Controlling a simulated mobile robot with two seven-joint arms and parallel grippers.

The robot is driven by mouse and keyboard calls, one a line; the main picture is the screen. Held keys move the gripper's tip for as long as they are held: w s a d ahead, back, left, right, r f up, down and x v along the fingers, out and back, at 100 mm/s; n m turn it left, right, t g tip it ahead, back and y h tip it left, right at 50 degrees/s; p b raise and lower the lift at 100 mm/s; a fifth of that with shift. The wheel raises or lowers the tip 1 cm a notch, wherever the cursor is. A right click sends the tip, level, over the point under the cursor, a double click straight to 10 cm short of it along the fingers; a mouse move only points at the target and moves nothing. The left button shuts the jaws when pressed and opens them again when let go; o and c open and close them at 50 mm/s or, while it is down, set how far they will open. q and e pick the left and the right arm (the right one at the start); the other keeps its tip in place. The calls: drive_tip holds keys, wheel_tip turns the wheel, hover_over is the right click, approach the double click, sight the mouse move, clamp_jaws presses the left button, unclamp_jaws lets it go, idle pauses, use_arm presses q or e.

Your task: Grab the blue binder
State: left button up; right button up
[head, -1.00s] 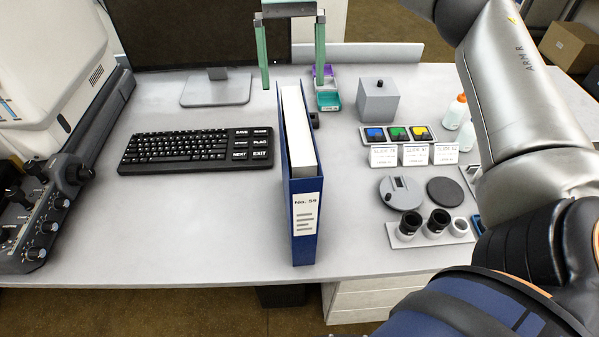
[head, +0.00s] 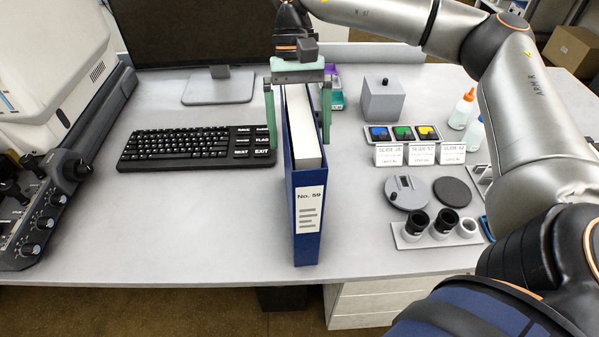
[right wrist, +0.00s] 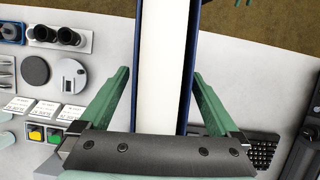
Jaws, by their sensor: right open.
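The blue binder (head: 307,222) stands upright on the desk, its labelled spine "No. 59" facing me and white pages showing on top. My right gripper (head: 298,140) is over the binder's far part, with one green finger on each side of it. The fingers are open, with a visible gap to the binder on the left side. In the right wrist view the binder (right wrist: 190,60) runs between the two spread fingers of the right gripper (right wrist: 160,95).
A keyboard (head: 190,147) lies left of the binder, with a monitor (head: 200,30) behind. The desk in front of the keyboard is clear.

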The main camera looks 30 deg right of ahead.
drive_tip(key=shift+f, duration=0.2)
idle(0.5)
clamp_jaws()
idle(0.9)
